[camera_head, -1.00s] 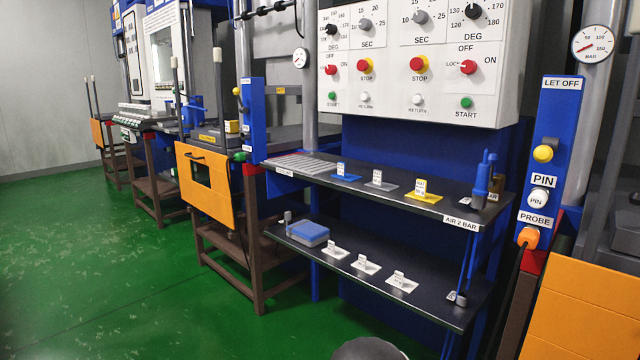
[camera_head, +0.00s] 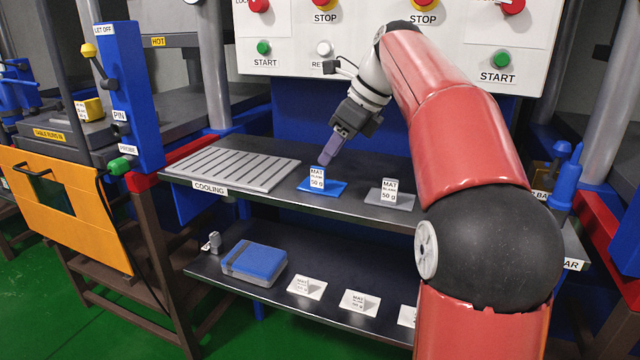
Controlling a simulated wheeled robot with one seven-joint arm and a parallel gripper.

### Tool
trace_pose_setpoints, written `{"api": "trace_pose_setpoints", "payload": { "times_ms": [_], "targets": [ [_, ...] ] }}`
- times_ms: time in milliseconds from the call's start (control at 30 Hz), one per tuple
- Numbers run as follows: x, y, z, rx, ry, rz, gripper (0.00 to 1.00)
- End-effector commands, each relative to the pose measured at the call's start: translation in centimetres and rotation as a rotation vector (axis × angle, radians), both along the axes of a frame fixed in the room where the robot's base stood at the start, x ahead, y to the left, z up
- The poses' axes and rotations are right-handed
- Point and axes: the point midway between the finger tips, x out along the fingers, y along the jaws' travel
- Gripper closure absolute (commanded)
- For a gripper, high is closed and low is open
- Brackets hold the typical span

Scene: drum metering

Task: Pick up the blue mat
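The blue mat (camera_head: 335,186) lies flat on the upper dark shelf, right of the grey slatted cooling rack. A small white upright tag (camera_head: 317,178) marked MAT 50 g stands on it. My gripper (camera_head: 327,160) points down and to the left, with its fingertips at or just above the top of the tag. I see the fingers nearly edge-on, so whether they are open and whether they touch the tag cannot be told.
A grey mat (camera_head: 402,201) with its own tag lies to the right. The cooling rack (camera_head: 235,168) is at the left. A blue-topped box (camera_head: 254,261) and several white tags stand on the lower shelf. My red arm hides the shelf's right part.

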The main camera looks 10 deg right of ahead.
Motion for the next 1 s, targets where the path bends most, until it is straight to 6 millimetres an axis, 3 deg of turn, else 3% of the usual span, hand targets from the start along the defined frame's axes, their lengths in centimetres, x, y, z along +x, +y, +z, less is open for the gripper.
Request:
{"api": "trace_pose_setpoints", "payload": {
  "times_ms": [500, 800, 1000],
  "targets": [
    [2.0, 3.2, -5.7, -0.001, 0.001, 0.001, 0.67],
    [2.2, 3.4, -6.1, -0.002, -0.001, 0.001, 0.67],
    [2.1, 3.3, -6.0, -0.002, -0.001, 0.001, 0.92]
  ]
}}
